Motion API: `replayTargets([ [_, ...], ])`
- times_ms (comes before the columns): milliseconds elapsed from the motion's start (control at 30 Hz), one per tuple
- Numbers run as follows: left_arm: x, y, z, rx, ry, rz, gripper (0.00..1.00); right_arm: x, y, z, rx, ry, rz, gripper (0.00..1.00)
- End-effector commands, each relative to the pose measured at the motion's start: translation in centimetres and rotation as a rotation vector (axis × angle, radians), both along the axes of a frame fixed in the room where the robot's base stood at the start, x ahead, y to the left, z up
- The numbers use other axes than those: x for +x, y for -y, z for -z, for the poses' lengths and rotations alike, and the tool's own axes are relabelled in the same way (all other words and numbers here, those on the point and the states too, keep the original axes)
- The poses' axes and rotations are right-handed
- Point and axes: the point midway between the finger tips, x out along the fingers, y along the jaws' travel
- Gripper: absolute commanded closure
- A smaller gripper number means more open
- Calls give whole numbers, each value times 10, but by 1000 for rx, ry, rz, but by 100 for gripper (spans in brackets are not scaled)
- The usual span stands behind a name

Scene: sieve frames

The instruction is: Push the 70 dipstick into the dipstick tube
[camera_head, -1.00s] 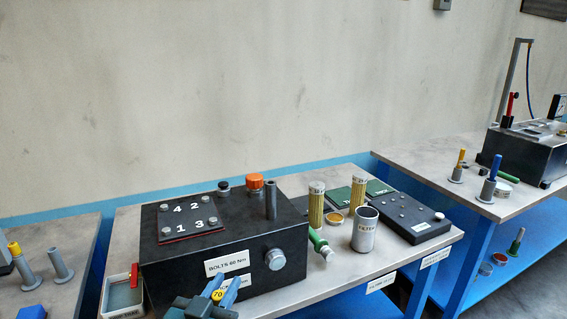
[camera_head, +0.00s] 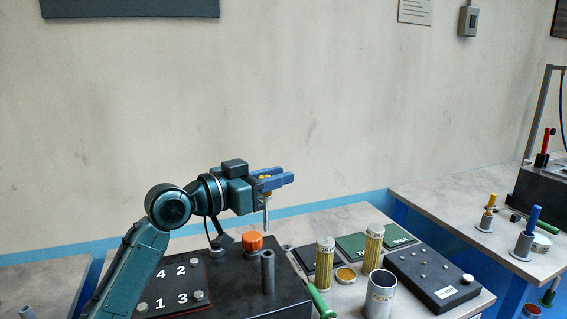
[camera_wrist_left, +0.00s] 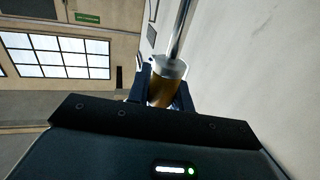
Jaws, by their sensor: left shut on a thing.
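My left gripper (camera_head: 277,181) is shut on the yellow handle of the 70 dipstick (camera_head: 266,213), above the black engine block (camera_head: 235,277). The dipstick's thin metal rod points down from the jaws. The grey upright dipstick tube (camera_head: 268,272) stands on the block, below the rod in the picture. The rod tip looks apart from the tube; how well they line up in depth I cannot tell. In the left wrist view the amber-yellow handle (camera_wrist_left: 162,92) sits between the fingers, with the shiny rod (camera_wrist_left: 181,30) leading away from it. My right gripper is not in view.
An orange cap (camera_head: 252,242) is just left of the tube. A plate numbered 1 to 4 (camera_head: 181,287) lies left on the block. To the right are yellow filters (camera_head: 325,258), a filter cup (camera_head: 379,297) and a green-handled tool (camera_head: 320,301). The air above is free.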

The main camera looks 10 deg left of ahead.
Motion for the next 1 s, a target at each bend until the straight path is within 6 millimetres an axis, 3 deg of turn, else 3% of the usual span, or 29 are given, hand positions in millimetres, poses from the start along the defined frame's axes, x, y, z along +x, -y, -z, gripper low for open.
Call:
replayTargets([
  [533,-1,-1,-3,1,1,2,100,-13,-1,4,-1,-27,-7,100],
  [1000,-1,-1,35,1,-1,1,100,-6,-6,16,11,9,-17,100],
])
